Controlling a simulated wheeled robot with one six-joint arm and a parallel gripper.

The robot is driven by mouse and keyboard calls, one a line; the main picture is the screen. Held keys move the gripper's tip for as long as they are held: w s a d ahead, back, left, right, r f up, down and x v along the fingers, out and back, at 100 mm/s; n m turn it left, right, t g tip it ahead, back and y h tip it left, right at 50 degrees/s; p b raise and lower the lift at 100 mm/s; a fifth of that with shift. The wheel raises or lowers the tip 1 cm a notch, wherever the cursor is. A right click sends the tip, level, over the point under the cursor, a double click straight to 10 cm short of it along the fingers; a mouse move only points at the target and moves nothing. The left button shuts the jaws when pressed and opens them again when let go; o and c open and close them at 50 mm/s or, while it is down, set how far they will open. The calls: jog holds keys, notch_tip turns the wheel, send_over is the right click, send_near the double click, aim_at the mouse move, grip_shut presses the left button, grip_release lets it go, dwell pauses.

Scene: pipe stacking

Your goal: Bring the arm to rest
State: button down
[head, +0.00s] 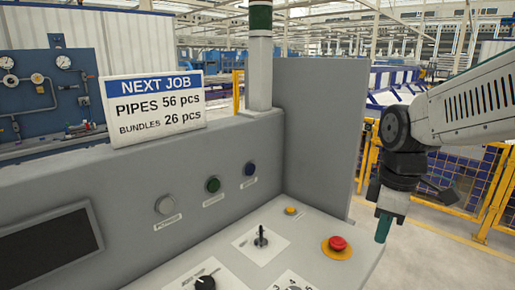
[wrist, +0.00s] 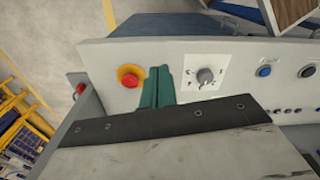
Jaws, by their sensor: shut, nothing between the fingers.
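My gripper (head: 383,232) hangs from my arm at the right of the head view, fingers pointing down. It is beside the right end of the grey control console (head: 235,170), apart from it in that view. In the wrist view my gripper's green fingers (wrist: 157,86) are together and empty, seen over the console top near the red emergency button (wrist: 128,77). The same red button (head: 338,245) shows left of my gripper in the head view.
The console carries a joystick (head: 261,238), a dark knob (head: 205,283), a yellow button (head: 290,211) and a sign (head: 153,105). A grey upright panel (head: 320,130) stands at its right end. Yellow fencing (head: 492,190) lies behind my arm. Floor (head: 440,262) at the lower right is clear.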

jog(key=s+d+r+m+t, duration=0.1)
jog(key=s+m, duration=1)
jog(key=s, duration=0.5)
jog(key=shift+s+d+r+m, duration=0.2)
jog(key=shift+d+m, duration=0.1)
jog(key=shift+d, duration=0.1)
